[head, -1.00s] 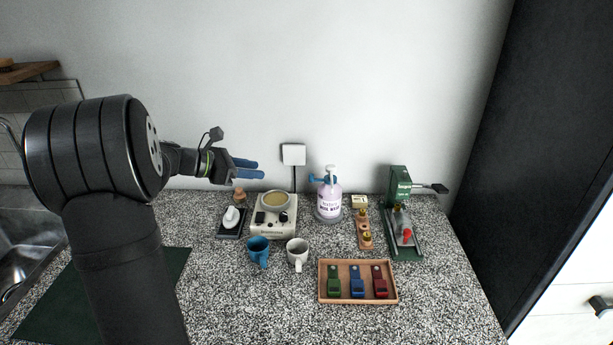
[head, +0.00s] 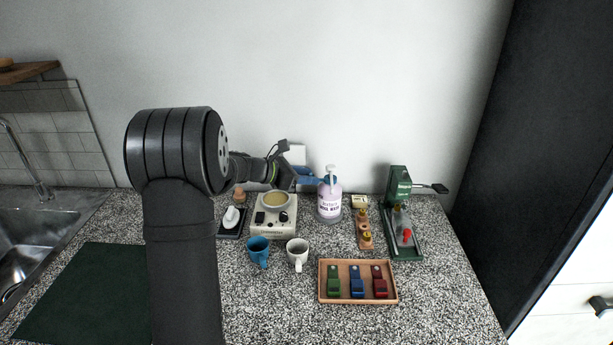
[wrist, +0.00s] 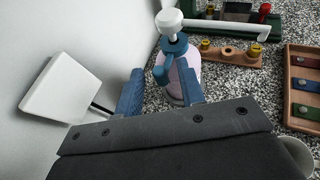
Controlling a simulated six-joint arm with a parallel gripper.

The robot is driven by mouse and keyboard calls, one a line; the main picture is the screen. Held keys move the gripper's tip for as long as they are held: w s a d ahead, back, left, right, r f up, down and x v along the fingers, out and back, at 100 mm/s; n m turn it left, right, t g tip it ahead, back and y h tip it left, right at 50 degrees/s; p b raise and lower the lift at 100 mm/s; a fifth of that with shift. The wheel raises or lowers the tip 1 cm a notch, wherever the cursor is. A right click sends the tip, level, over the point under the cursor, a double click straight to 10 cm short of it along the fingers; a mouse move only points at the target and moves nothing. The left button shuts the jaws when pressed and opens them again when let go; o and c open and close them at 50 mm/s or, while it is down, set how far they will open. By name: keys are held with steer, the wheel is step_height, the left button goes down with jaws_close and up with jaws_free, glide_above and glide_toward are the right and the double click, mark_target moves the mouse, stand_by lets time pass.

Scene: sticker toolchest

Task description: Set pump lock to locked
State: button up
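The pump bottle (head: 329,206) is pale lilac with a dark-printed label and a white pump head (head: 331,170). It stands upright at the back of the counter. In the wrist view the white pump head (wrist: 170,20) and blue lock collar (wrist: 174,48) show, with a blue tab (wrist: 160,74) sticking out toward my gripper. My gripper (wrist: 160,70) is open, its blue fingers on either side of the tab. I cannot tell whether they touch it. In the head view my gripper (head: 312,177) is at the bottle's left, at collar height, and partly hides the tab.
A cream hotplate device (head: 273,222) and two mugs, blue (head: 258,250) and white (head: 297,252), stand left of the bottle. A wooden block with brass pieces (head: 363,230) and a green press (head: 402,190) stand right. A wooden tray (head: 358,299) lies in front. A white wall box (wrist: 62,88) is close left.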

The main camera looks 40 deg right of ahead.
steer(key=shift+d, duration=0.1)
jaws_close()
steer(key=shift+w+d+m+g+y, duration=0.25)
steer(key=shift+d+m+g+y, duration=0.05)
steer(key=shift+m+g, duration=0.35)
steer(key=shift+w+d+m+g+y, duration=0.25)
steer(key=shift+w+m+g+y, duration=0.05)
steer(key=shift+m+g, duration=0.3)
steer(key=shift+w+d+m+g+y, duration=0.25)
steer(key=shift+d+m+g+y, duration=0.05)
steer(key=shift+m+g, duration=0.35)
jaws_free()
